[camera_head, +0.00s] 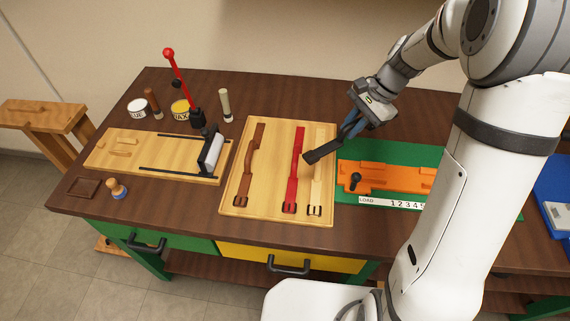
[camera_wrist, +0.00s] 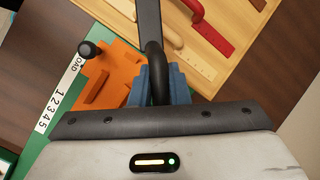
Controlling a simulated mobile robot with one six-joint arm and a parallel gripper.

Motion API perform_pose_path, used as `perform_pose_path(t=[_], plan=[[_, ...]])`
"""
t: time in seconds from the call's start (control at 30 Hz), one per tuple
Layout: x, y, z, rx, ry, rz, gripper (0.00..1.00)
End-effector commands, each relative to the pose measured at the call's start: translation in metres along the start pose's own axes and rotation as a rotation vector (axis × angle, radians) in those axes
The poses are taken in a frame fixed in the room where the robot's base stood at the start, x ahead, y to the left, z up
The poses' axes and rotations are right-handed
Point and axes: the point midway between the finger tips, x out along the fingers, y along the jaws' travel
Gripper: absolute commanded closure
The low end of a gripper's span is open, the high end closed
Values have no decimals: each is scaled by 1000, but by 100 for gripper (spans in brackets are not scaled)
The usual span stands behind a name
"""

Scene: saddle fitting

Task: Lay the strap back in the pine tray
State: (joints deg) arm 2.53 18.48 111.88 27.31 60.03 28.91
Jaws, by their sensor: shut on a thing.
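My gripper (camera_head: 350,126) has blue fingers and is shut on a black strap (camera_head: 322,152). The strap hangs tilted, its free end over the right part of the pine tray (camera_head: 271,175). In the wrist view the black strap (camera_wrist: 149,20) runs up from between the blue fingers (camera_wrist: 159,86), and the tray (camera_wrist: 188,57) lies beyond. In the tray lie a brown strap (camera_head: 246,165), a red strap (camera_head: 294,170) and a cream strap (camera_head: 317,170).
An orange fixture (camera_head: 390,178) with a black knob stands on a green mat right of the tray, beside a numbered LOAD strip (camera_head: 390,203). A wooden board with a roller (camera_head: 211,152) and a red lever (camera_head: 182,85) stand left. Tins and small tools are at the back left.

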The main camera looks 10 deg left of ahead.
Motion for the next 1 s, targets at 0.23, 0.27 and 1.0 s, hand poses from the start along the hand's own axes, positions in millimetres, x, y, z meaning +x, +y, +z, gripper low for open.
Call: perform_pose_path(t=[0.23,0.27,1.0], plan=[[51,-62,74,-422,-93,171,100],[56,-67,83,-465,-103,190,100],[147,-84,128,-780,-182,323,100]])
